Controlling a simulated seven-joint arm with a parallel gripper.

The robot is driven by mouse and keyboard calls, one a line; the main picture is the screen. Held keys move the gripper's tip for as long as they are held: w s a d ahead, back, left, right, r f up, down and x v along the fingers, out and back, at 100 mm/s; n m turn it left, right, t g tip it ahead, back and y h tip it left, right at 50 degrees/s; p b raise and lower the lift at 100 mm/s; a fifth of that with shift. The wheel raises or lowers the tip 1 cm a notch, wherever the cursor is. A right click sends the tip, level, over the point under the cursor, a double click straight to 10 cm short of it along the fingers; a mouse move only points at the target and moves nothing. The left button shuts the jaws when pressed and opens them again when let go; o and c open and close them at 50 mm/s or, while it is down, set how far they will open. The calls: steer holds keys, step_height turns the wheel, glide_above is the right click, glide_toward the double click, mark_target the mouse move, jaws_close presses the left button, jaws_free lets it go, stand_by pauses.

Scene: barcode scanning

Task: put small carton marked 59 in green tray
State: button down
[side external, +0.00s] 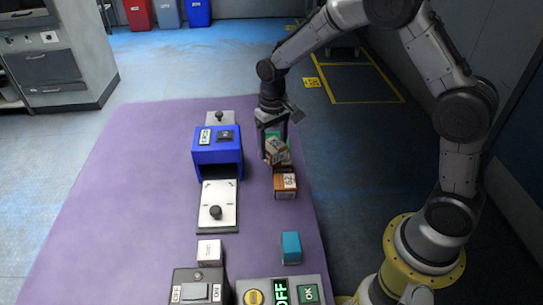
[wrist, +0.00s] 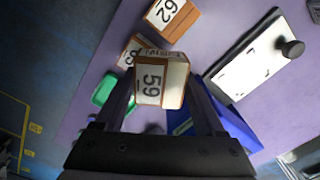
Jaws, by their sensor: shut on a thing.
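The small carton marked 59 (wrist: 150,85) is tan and white and sits between the two fingers of my gripper (wrist: 160,95) in the wrist view. My gripper is shut on it and holds it tilted, and the carton also shows in the side view (side external: 276,147). The green tray (wrist: 112,92) is partly hidden behind the left finger and the carton in the wrist view. In the side view only a bit of the green tray (side external: 270,135) shows behind my gripper. I cannot tell the carton's exact height above the table.
A brown carton marked 62 (wrist: 172,18) and another labelled carton (wrist: 131,50) are close by. A blue scanner housing (side external: 217,145) with a white plate (side external: 217,205) stands left of my gripper. A teal block (side external: 291,248), a white block (side external: 209,252) and button boxes are nearer the camera.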

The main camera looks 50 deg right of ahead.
steer(key=shift+w+r+n, duration=0.15)
steer(key=shift+w+n, duration=0.2)
steer(key=shift+n, duration=0.85)
step_height(320, 180, up, 11)
steer(key=n, duration=0.9)
glide_above(186, 261)
step_height(186, 261, down, 18)
steer(key=shift+f, duration=0.3)
steer(key=shift+f, duration=0.1)
jaws_free()
step_height(186, 261, up, 12)
